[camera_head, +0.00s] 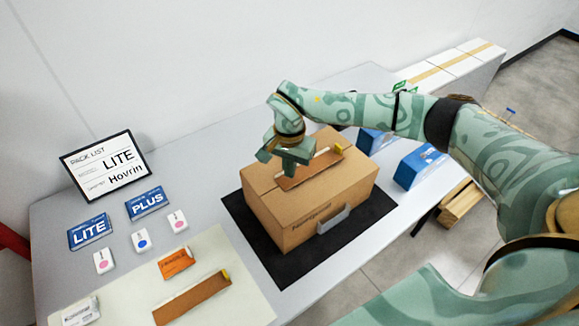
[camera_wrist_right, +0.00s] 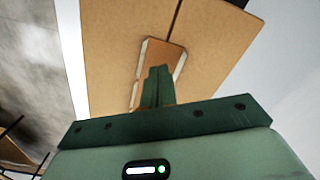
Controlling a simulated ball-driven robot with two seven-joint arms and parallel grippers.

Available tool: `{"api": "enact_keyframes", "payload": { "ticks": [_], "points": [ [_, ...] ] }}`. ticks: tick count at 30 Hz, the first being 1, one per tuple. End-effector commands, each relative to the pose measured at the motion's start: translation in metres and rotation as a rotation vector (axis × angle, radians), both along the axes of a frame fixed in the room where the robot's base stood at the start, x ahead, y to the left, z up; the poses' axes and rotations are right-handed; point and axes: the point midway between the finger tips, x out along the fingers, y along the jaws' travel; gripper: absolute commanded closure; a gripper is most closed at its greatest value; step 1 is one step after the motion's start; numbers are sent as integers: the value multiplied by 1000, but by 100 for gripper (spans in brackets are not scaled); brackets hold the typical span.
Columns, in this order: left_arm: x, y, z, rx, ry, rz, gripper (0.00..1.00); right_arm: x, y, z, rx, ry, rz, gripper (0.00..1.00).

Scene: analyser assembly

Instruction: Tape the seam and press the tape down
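A closed brown carton (camera_head: 320,207) stands on a black mat (camera_head: 290,270). A brown tape strip (camera_head: 309,168) with a yellow end lies along the top seam. In the right wrist view the strip (camera_wrist_right: 177,62) lies in line with the dark seam (camera_wrist_right: 176,14). My right gripper (camera_head: 289,172) is over the near-left part of the strip, pointing down. Its fingers (camera_wrist_right: 157,86) look shut together above the strip; I cannot tell whether they touch it. A second brown strip (camera_head: 190,298) with a yellow end lies on the cream mat (camera_head: 235,300). My left gripper is out of view.
A pack list sign (camera_head: 105,163) stands at the back left. LITE (camera_head: 90,231) and PLUS (camera_head: 146,202) cards, small white cards and an orange card (camera_head: 176,263) lie left of the carton. Blue boxes (camera_head: 419,166) stand to the right, under my right arm.

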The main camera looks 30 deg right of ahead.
Motion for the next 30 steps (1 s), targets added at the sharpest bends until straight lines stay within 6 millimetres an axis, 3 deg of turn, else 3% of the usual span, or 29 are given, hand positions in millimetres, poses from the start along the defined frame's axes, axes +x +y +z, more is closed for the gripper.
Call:
{"api": "enact_keyframes", "payload": {
  "ticks": [30],
  "points": [
    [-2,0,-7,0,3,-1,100,0,0,-13,-1,1,0,100]
  ]
}}
